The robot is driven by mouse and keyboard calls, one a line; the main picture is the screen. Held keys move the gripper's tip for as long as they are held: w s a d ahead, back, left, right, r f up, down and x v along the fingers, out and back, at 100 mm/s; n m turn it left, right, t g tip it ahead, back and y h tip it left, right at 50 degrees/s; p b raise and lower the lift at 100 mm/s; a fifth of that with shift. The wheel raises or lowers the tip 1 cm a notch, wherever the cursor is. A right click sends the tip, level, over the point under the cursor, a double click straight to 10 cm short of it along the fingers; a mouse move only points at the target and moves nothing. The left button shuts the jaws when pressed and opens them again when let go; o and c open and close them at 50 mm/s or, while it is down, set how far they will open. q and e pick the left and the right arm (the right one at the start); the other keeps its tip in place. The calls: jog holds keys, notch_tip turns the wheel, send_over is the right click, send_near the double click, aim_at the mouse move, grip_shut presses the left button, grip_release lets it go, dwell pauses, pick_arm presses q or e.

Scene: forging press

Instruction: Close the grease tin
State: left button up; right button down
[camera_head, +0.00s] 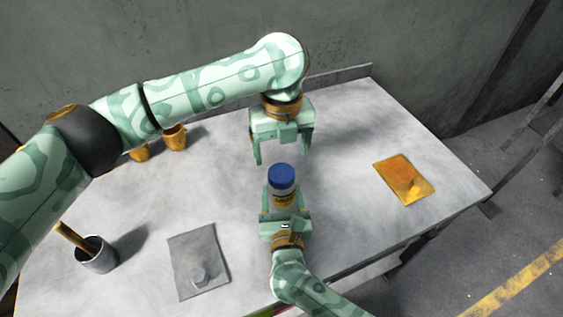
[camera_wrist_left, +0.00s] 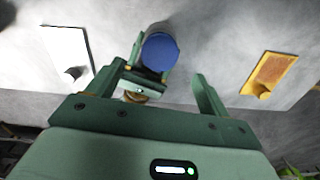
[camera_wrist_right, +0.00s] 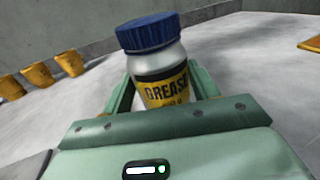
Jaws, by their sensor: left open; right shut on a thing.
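The grease tin (camera_wrist_right: 162,85) is a silver jar with a yellow and black GREASE label, upright in the right wrist view. A blue lid (camera_head: 282,176) sits on its top; I cannot tell how tightly. My right gripper (camera_head: 284,208) is shut around the tin's body, with a finger on each side, over the middle of the table. My left gripper (camera_head: 282,158) is open and empty, pointing down just beyond the tin in the head view and apart from the lid. The left wrist view shows the lid (camera_wrist_left: 160,52) between its fingers' directions, farther out.
A grey plate with a knob (camera_head: 190,252) lies at front left and an orange plate with a knob (camera_head: 395,172) at right. A metal cup with a wooden handle (camera_head: 97,258) stands far left. Yellow cups (camera_head: 175,138) stand at back left, under my left arm.

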pick_arm(q)
notch_tip(320, 180, up, 5)
jog(key=shift+r, duration=0.2)
pick_arm(e)
jog(key=shift+c, duration=1.6)
grip_release()
pick_arm(q)
jog(key=shift+r+p, duration=0.45)
jog(key=shift+r, duration=0.15)
pick_arm(e)
jog(key=s, duration=1.1)
jog(key=s+d, duration=0.1)
jog(key=s, duration=0.4)
jog(key=shift+s, duration=0.15)
